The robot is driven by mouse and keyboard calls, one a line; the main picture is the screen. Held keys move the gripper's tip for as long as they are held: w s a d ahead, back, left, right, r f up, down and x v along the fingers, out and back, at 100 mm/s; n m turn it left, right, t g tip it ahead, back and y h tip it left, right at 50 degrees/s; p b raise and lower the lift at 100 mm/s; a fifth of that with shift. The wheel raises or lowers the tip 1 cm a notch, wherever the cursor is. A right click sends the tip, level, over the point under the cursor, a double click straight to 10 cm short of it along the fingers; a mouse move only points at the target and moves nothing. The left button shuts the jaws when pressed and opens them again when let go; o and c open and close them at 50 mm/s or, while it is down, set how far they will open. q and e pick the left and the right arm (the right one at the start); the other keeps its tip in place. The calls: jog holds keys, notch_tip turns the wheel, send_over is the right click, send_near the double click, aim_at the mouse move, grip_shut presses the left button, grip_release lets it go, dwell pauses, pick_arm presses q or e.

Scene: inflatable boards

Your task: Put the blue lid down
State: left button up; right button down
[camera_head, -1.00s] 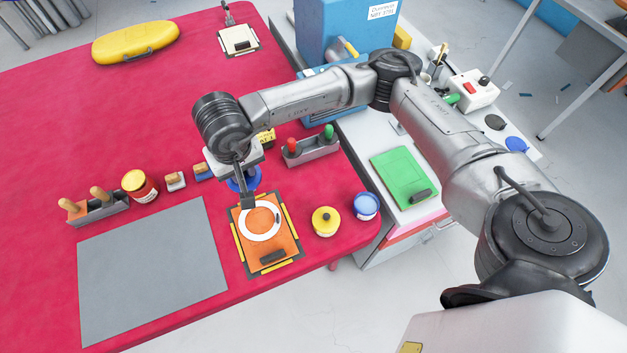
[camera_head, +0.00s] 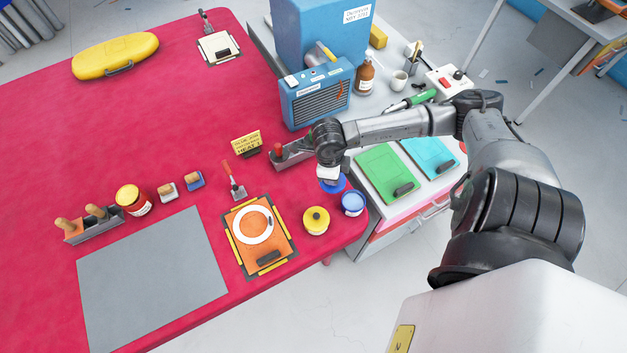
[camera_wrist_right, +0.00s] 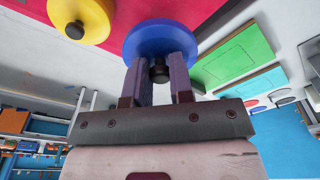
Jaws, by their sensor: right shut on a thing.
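My right gripper (camera_wrist_right: 162,82) is shut on the black knob of the round blue lid (camera_wrist_right: 160,36) in the right wrist view. In the head view the lid (camera_head: 334,184) shows partly under my right gripper (camera_head: 328,174), near the table's right edge. The blue-topped jar (camera_head: 353,203) with a white label stands just right of and in front of the lid. I cannot tell the exact height of the lid above the table. My left gripper is not in view.
A yellow-lidded jar (camera_head: 316,220) stands left of the blue-topped jar. An orange board (camera_head: 282,243) lies further left, with a red-handled tool (camera_head: 232,178) behind it. A grey holder (camera_head: 291,156) stands behind the lid. Green (camera_head: 385,172) and cyan sheets lie on the right-hand cabinet.

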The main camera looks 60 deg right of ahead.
jog(key=s+d+m, duration=0.4)
jog(key=m, duration=0.1)
send_over(314, 183)
jog(key=shift+y, duration=0.3)
jog(key=f, duration=0.4)
jog(key=f+b, duration=0.1)
jog(key=f, duration=0.1)
jog(key=shift+s+d+f, duration=0.15)
jog(key=shift+s, duration=0.15)
jog(key=shift+w+f, duration=0.4)
jog(key=shift+w, duration=0.2)
jog(key=shift+f, duration=0.45)
notch_tip(314, 183, down, 3)
jog(key=shift+f, duration=0.1)
